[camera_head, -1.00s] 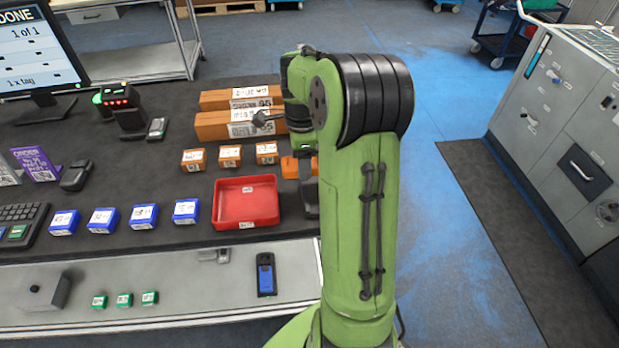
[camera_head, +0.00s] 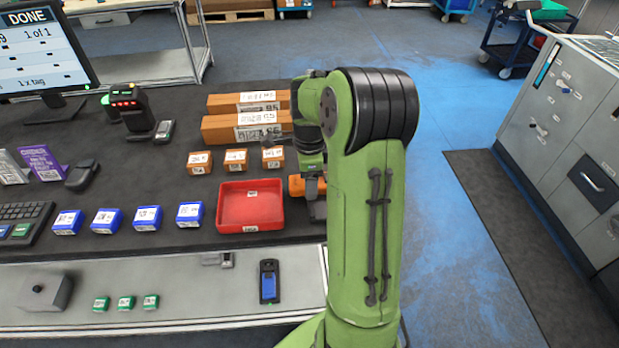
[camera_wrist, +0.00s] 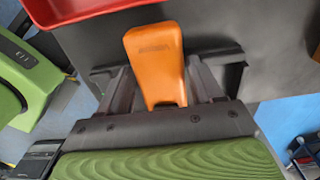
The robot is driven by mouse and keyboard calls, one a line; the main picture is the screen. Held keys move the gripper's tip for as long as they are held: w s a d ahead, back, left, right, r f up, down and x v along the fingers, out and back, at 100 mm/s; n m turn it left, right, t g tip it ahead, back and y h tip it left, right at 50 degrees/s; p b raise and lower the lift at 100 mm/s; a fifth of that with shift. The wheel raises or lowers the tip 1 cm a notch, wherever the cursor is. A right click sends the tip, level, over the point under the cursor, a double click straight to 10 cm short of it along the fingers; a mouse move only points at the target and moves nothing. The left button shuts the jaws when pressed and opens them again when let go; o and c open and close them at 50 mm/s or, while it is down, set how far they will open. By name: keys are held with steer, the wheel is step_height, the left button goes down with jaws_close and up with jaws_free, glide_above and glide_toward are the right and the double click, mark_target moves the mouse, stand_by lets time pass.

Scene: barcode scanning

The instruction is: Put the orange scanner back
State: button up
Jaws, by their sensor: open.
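The orange scanner (camera_head: 295,184) is at the right end of the dark table, just right of the red tray, partly hidden by my arm in the head view. In the wrist view the orange scanner (camera_wrist: 155,55) lies between the two dark fingers of my gripper (camera_wrist: 160,88). The fingers are spread, with a gap visible at the right side of the scanner. A dark piece (camera_wrist: 228,58) shows beside the scanner; I cannot tell whether it is a holder. My gripper's fingertips are mostly hidden in the head view.
The red tray (camera_head: 222,222) is close on the left. Small orange boxes (camera_head: 236,160) and larger orange cartons (camera_head: 226,128) are behind it. Blue boxes (camera_head: 147,218) line the left. A screen (camera_head: 35,45) reads DONE. Open floor (camera_head: 450,230) is to the right.

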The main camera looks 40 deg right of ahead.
step_height(320, 180, up, 12)
steer(key=p, duration=0.3)
steer(key=s+a+r+n+t+h, duration=0.2)
steer(key=s+a+r+n, duration=0.35)
steer(key=a+n, duration=0.5)
steer(key=s+a+n+t+y, duration=0.2)
steer(key=s+a+n+t, duration=0.1)
steer(key=s+a+n, duration=0.6)
steer(key=s+n, duration=0.3)
steer(key=n, duration=0.2)
steer(key=shift+a+f+t, duration=0.25)
steer(key=shift+a+t, duration=0.05)
steer(key=shift+a, duration=0.1)
step_height(320, 180, up, 2)
steer(key=shift+r+p, duration=0.1)
steer(key=shift+p, duration=1.05)
steer(key=shift+c, duration=0.3)
